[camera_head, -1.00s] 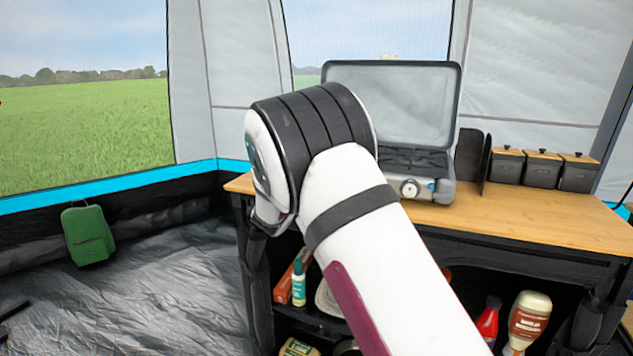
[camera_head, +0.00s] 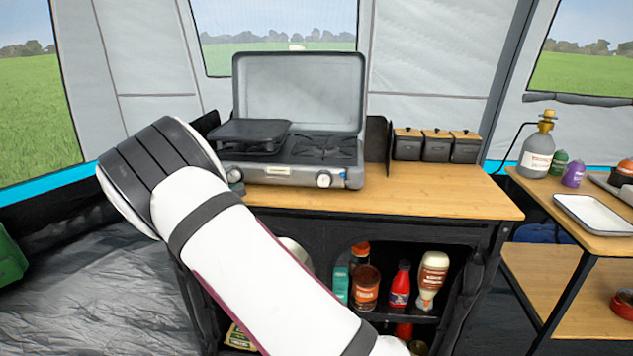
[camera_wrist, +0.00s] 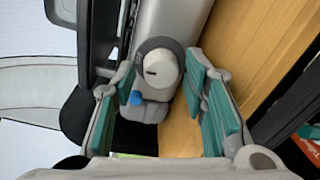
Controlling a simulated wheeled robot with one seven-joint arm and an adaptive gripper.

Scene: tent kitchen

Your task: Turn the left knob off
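The camp stove (camera_head: 278,174) stands on the wooden counter with its lid raised. Its left knob (camera_head: 234,174) is partly visible beside my arm in the head view. The right knob (camera_head: 324,179) is in clear sight. In the wrist view a round pale knob with a short dark mark (camera_wrist: 163,72), apparently the left one, lies between my fingers. My gripper (camera_wrist: 162,85) is open with teal pads on either side of it; contact cannot be told. A small blue part (camera_wrist: 136,98) sits beside that knob. My arm hides the gripper in the head view.
A dark griddle plate (camera_head: 250,132) covers the stove's left side. Several dark canisters (camera_head: 436,146) stand to its right. The counter (camera_head: 420,196) in front is mostly clear. Bottles and jars fill the shelf below. A side table (camera_head: 575,232) stands at right.

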